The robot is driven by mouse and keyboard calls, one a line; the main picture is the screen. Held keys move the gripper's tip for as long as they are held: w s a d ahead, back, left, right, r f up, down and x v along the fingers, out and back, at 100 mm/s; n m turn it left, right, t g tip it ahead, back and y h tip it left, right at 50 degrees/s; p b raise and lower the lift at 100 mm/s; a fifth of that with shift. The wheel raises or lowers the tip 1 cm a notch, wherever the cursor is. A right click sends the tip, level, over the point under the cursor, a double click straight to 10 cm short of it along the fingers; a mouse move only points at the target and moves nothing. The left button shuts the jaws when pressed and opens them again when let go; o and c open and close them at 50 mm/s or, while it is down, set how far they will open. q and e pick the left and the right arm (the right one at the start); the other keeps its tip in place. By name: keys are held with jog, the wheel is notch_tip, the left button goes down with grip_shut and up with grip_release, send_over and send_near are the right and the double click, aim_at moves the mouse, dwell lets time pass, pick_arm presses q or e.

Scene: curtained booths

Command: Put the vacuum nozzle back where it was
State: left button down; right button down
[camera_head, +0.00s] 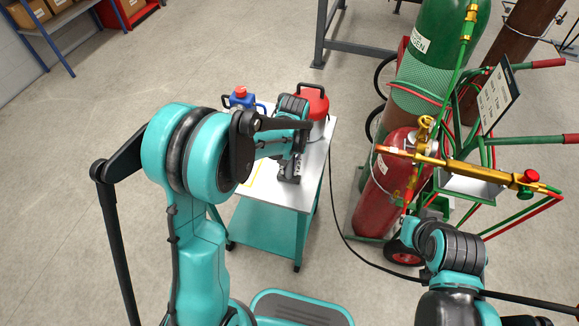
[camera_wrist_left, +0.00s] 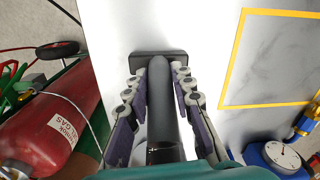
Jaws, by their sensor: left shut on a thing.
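The vacuum nozzle shows in the left wrist view as a dark grey tube with a flat, wide black head (camera_wrist_left: 160,66). My left gripper (camera_wrist_left: 160,85) is shut on its tube, one finger on each side. The head is over the white table top; I cannot tell whether it touches. In the head view my left gripper (camera_head: 290,165) is over the right part of the small table (camera_head: 308,185), and my arm hides much of that table. My right arm shows at the lower right, but its gripper cannot be made out.
A yellow outline (camera_wrist_left: 232,70) marks the table top. A blue device with a gauge (camera_wrist_left: 283,157) and a red container (camera_head: 318,103) stand on the table. A red gas cylinder (camera_head: 385,190) and green cylinder stand on a cart to the right. A black hose (camera_head: 347,240) lies on the floor.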

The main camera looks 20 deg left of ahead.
pick_arm(q)
jog(key=c, duration=1.3)
grip_release()
jog(key=shift+r+p, duration=0.3)
jog(key=shift+r, duration=0.05)
jog(key=r+p, duration=0.1)
jog(key=r, duration=0.2)
jog(key=r+p, duration=0.1)
jog(key=r, duration=0.3)
jog(key=r+p, duration=0.2)
jog(key=r, duration=0.2)
jog(key=shift+d+r, duration=0.2)
jog(key=shift+d, duration=0.05)
jog(key=s+a+r+m+t, duration=0.1)
jog(key=s+r+t, duration=0.2)
jog(key=s, duration=0.5)
jog(key=s+a+r+m+t, duration=0.1)
jog(key=s+a+r+t, duration=0.1)
jog(key=s, duration=0.7)
jog(key=shift+s+a+r+t+h, duration=0.25)
jog(key=shift+r+t, duration=0.4)
jog(key=shift+t, duration=0.45)
jog(key=shift+d, duration=0.1)
